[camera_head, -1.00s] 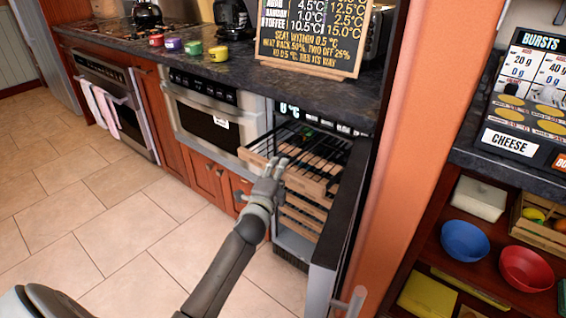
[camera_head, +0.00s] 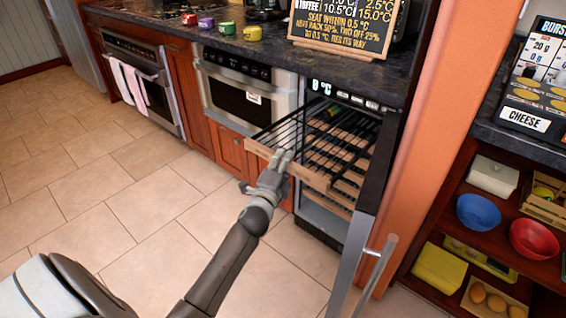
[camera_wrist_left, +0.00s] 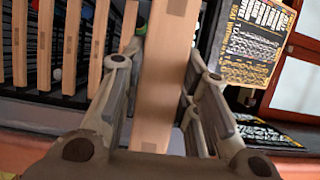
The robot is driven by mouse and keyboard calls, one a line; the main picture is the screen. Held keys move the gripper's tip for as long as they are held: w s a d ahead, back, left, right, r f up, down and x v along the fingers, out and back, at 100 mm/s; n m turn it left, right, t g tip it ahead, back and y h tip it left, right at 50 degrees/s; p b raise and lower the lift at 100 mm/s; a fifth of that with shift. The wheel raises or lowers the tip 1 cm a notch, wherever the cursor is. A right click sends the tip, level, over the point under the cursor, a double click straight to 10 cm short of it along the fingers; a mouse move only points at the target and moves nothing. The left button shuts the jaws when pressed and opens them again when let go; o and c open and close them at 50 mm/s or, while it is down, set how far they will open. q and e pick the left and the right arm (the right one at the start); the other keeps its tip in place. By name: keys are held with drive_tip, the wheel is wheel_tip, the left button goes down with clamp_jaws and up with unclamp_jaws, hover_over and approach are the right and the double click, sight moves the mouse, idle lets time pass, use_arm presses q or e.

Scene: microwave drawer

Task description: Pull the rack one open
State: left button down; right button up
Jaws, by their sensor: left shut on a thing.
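The top rack (camera_head: 318,178) of the wine cooler is a black wire shelf with a light wooden front. It sticks well out of the cooler (camera_head: 318,222) in the head view. My left gripper (camera_head: 283,158) is shut on its wooden front, near the middle. In the left wrist view the wooden front (camera_wrist_left: 160,95) runs between the two fingers. Other wooden rack fronts (camera_wrist_left: 97,45) stand beside it there, apart from my fingers. A dark bottle (camera_head: 333,112) lies at the back of the top rack. My right gripper is not in view.
The cooler door (camera_head: 362,240) stands open to the right, with a metal handle (camera_head: 378,262). A shelf with a blue bowl (camera_head: 478,212) and a red bowl (camera_head: 534,239) is farther right. The tiled floor (camera_head: 120,240) at left is clear.

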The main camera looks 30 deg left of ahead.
use_arm(q)
drive_tip(key=c, duration=1.1)
unclamp_jaws()
drive_tip(key=v, duration=1.2)
drive_tip(key=shift+f, duration=0.1)
